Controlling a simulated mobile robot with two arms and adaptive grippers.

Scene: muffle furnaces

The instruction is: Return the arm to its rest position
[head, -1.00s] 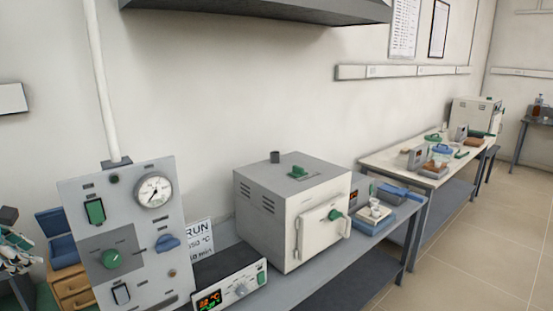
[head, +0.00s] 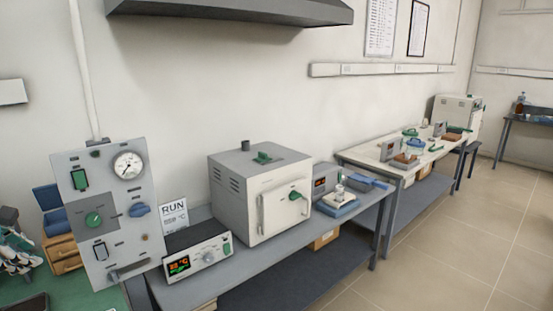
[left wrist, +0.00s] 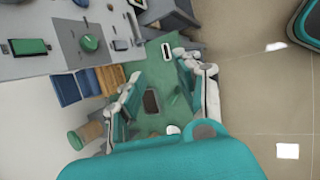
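My left gripper (head: 18,252) shows at the left edge of the head view, partly cut off, beside the control panel (head: 102,215). In the left wrist view its two fingers stand wide apart (left wrist: 164,85) with nothing held between them. Below the open fingers is a green table top (left wrist: 165,75) with a dark flat object (left wrist: 152,101) on it. My right gripper is in neither view.
A grey-white muffle furnace (head: 262,195) and a controller with a lit display (head: 198,251) stand on the grey bench. Open floor (head: 470,235) lies to the right.

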